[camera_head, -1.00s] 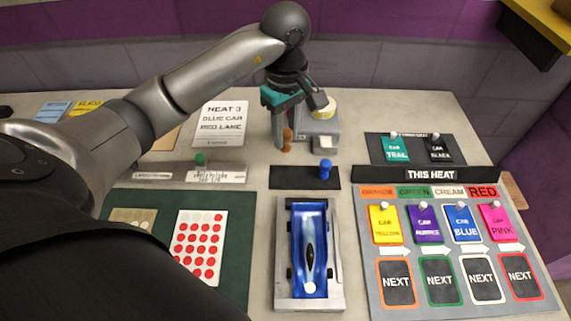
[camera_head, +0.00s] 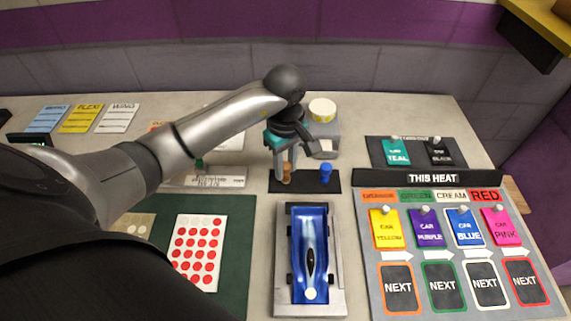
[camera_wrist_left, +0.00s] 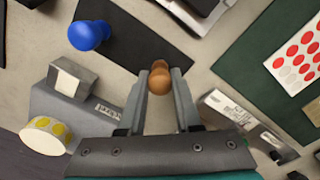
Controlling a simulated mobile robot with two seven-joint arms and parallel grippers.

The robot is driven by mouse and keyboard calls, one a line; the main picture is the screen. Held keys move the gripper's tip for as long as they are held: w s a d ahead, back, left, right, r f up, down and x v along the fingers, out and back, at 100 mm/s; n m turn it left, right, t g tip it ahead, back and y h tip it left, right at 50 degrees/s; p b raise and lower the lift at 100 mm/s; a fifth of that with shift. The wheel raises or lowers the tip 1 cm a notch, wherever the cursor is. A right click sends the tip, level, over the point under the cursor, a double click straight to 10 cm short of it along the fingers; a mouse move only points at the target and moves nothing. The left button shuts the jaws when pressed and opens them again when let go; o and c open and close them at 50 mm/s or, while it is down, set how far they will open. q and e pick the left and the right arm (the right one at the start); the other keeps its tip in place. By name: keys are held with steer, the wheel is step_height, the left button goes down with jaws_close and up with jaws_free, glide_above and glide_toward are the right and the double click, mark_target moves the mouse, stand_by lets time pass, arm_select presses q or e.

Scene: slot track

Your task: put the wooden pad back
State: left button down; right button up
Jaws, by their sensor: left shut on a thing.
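The wooden pad (camera_head: 287,175) is a small brown knobbed piece. My left gripper (camera_head: 285,168) is shut on it, over the left part of a black mat (camera_head: 306,185). In the left wrist view the wooden pad (camera_wrist_left: 160,78) sits between the two fingertips (camera_wrist_left: 160,80), at the edge of the black mat (camera_wrist_left: 140,35). I cannot tell whether the pad touches the mat. A blue pad (camera_head: 325,172) stands on the right part of the mat, and it also shows in the left wrist view (camera_wrist_left: 88,35). My right gripper is not in view.
A grey dispenser (camera_head: 325,138) with a yellow-dotted roll stands behind the mat. A blue car (camera_head: 308,255) in a grey cradle lies in front. A heat board (camera_head: 440,270) with cards is at the right. A green mat (camera_head: 240,250) with sticker sheets is at the left.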

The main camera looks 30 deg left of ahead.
mark_target(286, 165)
arm_select(q)
steer(key=c, duration=0.6)
jaws_free()
steer(key=shift+f, duration=0.1)
step_height(286, 165, up, 12)
steer(key=p, duration=0.1)
stand_by(0.4)
